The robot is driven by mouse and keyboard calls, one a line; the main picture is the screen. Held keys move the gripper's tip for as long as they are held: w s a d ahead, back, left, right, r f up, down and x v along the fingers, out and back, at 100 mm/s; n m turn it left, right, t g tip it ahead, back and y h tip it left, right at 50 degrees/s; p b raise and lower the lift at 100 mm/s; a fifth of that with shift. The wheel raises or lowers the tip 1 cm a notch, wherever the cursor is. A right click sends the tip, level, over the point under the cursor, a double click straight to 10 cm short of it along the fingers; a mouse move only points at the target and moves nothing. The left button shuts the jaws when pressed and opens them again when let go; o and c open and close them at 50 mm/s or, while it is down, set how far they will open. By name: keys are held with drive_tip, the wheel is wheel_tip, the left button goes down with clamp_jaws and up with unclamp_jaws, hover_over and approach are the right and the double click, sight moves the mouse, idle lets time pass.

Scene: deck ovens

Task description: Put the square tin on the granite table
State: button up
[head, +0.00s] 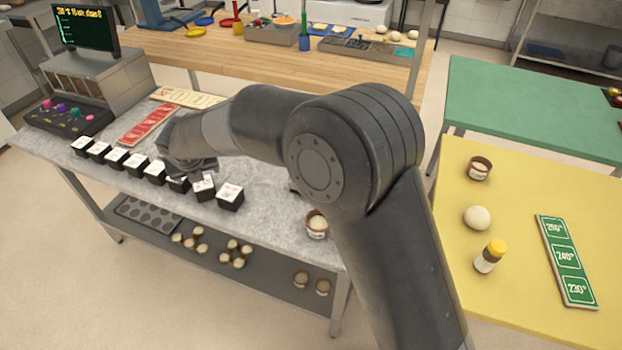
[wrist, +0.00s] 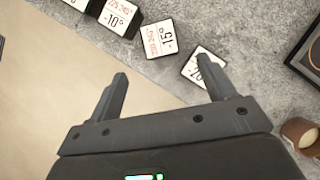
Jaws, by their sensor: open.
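The granite table (head: 265,240) has a speckled grey top and stands at the left in the head view; its top also shows in the wrist view (wrist: 240,25). A dark, square-edged object (wrist: 308,52), possibly the square tin, lies on it, cut off by the right edge of the wrist view. In the head view my arm mostly hides that spot. My gripper (wrist: 168,85) is open and empty, above the table's front edge. A black block with a white label (wrist: 204,68) is near its right finger; contact cannot be told.
Several black labelled blocks (head: 155,172) line the table's front. A brown cup (head: 317,225) stands at its right end. A red card strip (head: 148,124) lies behind. A yellow table (head: 510,185) holds a pale ball, a bottle and a green sign. A green table (head: 530,105) is beyond.

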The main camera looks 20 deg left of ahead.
drive_tip(key=w+d+r+m+t+h, duration=0.1)
drive_tip(key=w+d+r+m, duration=0.35)
drive_tip(key=d, duration=0.35)
drive_tip(key=w+d+r+m, duration=0.4)
drive_tip(key=d+r+m, duration=0.1)
drive_tip(key=d, duration=0.4)
drive_tip(key=d+r+m+h, duration=0.1)
drive_tip(key=d+r+m, duration=0.2)
drive_tip(key=d+m, duration=0.5)
drive_tip(key=d+r+m+h, duration=0.1)
drive_tip(key=d+r+m, duration=0.2)
drive_tip(key=d, duration=0.9)
drive_tip(key=s+d+r+m+h, duration=0.1)
drive_tip(key=s+d+m, duration=0.2)
drive_tip(key=d+m, duration=0.4)
drive_tip(key=s+d+r+m, duration=0.1)
drive_tip(key=s+d+m, duration=0.3)
drive_tip(key=d, duration=0.5)
drive_tip(key=s+d+f+m, duration=0.2)
drive_tip(key=s+d+m, duration=0.8)
drive_tip(key=m, duration=0.3)
drive_tip(key=shift+s+d+f, duration=0.25)
drive_tip(key=shift+s+d, duration=0.15)
drive_tip(key=shift+s, duration=0.25)
